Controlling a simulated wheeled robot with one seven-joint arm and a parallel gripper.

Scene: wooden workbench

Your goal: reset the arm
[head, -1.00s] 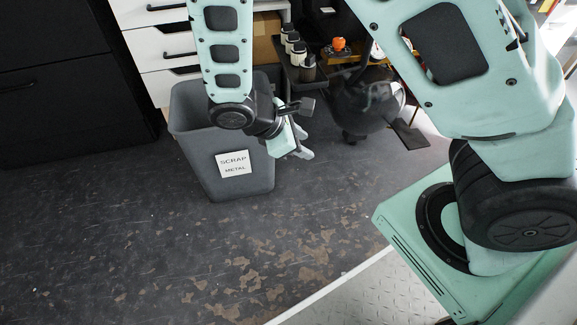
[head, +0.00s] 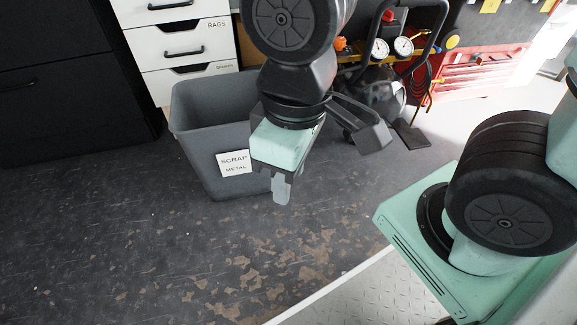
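My gripper (head: 281,188) hangs in the upper middle of the head view, pointing down. Its pale green body and grey fingertips show in front of the right side of a grey scrap metal bin (head: 195,150). The fingers are seen nearly edge-on, so whether they are open or shut is unclear. I see nothing held in them. My arm's dark wrist joints are above it, and my green shoulder base is at the lower right.
White drawers (head: 180,45) stand behind the bin, and a black cabinet (head: 60,80) is at the left. A compressor with gauges (head: 378,48) and a red tool chest (head: 470,75) are at the back right. The worn dark floor (head: 150,255) is clear in front.

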